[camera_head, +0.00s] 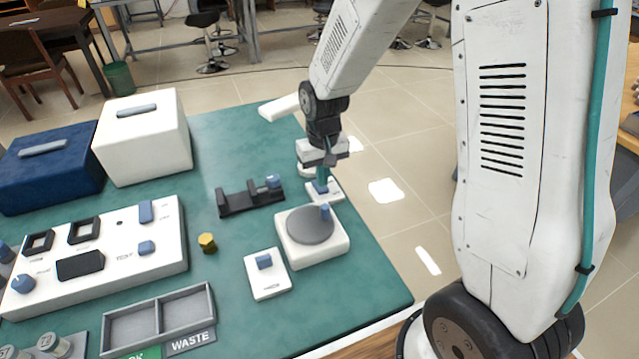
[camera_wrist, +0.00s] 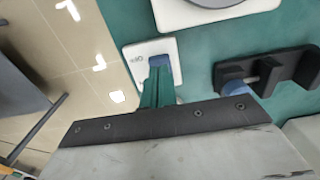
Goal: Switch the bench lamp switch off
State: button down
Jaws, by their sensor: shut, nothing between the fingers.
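A small white switch plate with a blue rocker (camera_head: 321,187) sits at the right edge of the green bench, behind the round turntable. In the wrist view the same white plate (camera_wrist: 137,53) shows a small dark mark, and its blue rocker (camera_wrist: 161,61) is partly behind my fingertips. My gripper (camera_head: 323,174) is shut and empty, pointing down at the rocker. Its teal fingers (camera_wrist: 158,83) overlap the rocker's near end in the wrist view; I cannot tell if they touch it. The label is too small to read, so I cannot confirm this is the bench lamp switch.
A white base with a grey turntable (camera_head: 309,226) stands just in front. Another white plate with a blue knob (camera_head: 266,285) lies nearer. A black rack (camera_head: 236,201), a brass hex piece (camera_head: 207,242), a white control panel (camera_head: 127,268) and a grey divided tray (camera_head: 157,316) lie left.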

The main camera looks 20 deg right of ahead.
jog(key=shift+f, duration=0.8)
jog(key=shift+r, duration=3.5)
jog(key=s+d+r, duration=0.1)
jog(key=s+r, duration=0.4)
jog(key=s, duration=0.3)
jog(key=s+d+r+t, duration=0.1)
jog(key=s+r, duration=0.4)
jog(key=s, duration=0.4)
jog(key=s+d+r, duration=0.1)
jog(key=s+r, duration=0.5)
jog(key=s, duration=0.3)
